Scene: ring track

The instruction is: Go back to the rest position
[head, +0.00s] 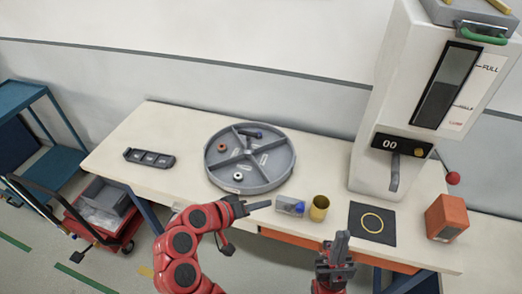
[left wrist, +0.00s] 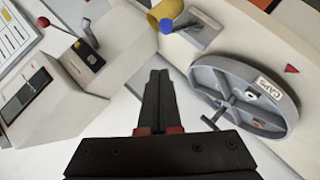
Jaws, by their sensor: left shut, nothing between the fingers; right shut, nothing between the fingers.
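My right gripper (head: 342,238) is shut and empty, pointing up near the table's front edge, below a brass cup and left of a black mat. Neither gripper visibly holds anything.
A cart (head: 105,215) stands left.

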